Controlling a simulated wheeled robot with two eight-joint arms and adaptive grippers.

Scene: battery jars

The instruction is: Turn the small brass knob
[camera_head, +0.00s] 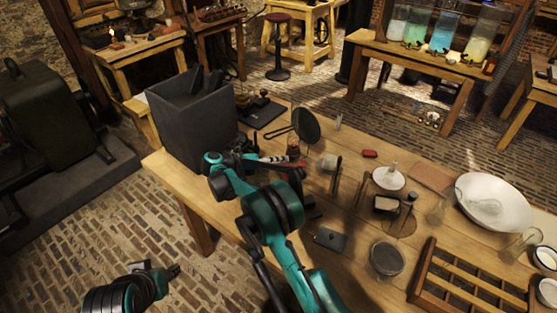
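I cannot pick out the small brass knob for certain. A small brass-coloured part (243,100) shows on a device with a dark flat base (262,114), at the table's back edge beside the grey box. My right gripper (246,154) is over the table's left part, in front of the grey box and nearer the camera than the device. Its fingers are dark and blurred among other items, so their opening is unclear. My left gripper (172,271) is low at the left, over the brick floor, away from the table. Its fingers are too small to read.
A tall grey box (190,125) stands on the wooden table (205,205) at the left. A round dark paddle (306,126), a small red item (370,154), a white bowl (495,200) and a slotted wooden rack (470,285) crowd the table. Coloured jars (441,38) stand behind.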

